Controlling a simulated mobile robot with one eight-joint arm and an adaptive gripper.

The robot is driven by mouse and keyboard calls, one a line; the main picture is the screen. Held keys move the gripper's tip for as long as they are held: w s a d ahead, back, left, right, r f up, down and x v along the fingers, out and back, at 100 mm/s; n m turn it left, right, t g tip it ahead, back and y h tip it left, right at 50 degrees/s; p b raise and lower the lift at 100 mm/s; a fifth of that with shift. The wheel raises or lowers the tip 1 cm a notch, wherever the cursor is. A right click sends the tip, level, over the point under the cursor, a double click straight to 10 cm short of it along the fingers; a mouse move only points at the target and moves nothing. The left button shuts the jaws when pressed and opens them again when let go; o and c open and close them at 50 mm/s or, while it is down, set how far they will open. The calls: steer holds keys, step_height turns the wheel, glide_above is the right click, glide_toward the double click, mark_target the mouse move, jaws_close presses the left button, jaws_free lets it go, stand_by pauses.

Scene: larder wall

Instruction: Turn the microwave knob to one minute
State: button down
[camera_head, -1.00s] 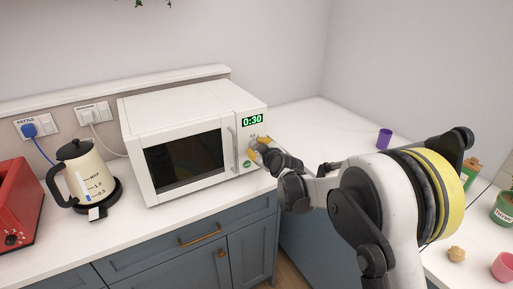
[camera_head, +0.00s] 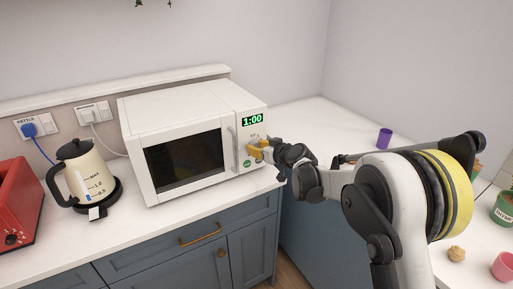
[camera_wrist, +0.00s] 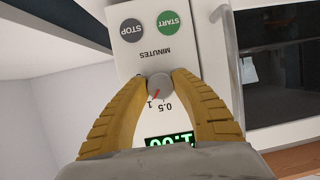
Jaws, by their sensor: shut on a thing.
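The white microwave (camera_head: 170,103) stands on the counter with its door shut. Its green display (camera_head: 253,120) reads 1:00; the display also shows upside down and partly covered in the wrist view (camera_wrist: 168,141). My gripper (camera_head: 257,151) is at the control panel. In the wrist view my gripper's yellow fingers (camera_wrist: 160,88) are closed on both sides of the grey knob (camera_wrist: 159,86). The knob's red pointer is towards the 1 mark, beside the 0.5 mark. The green START button (camera_wrist: 168,22) and grey STOP button (camera_wrist: 131,30) are clear of the fingers.
A cream kettle (camera_head: 84,172) and a red toaster (camera_head: 18,205) stand left of the microwave. A purple cup (camera_head: 384,138) stands on the counter to the right. A pink cup (camera_head: 505,266) and a green pot (camera_head: 504,209) are at the far right.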

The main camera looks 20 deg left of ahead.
stand_by(0.5)
steer(key=c, duration=1)
jaws_free()
steer(key=v, duration=1.2)
steer(key=shift+r, duration=0.1)
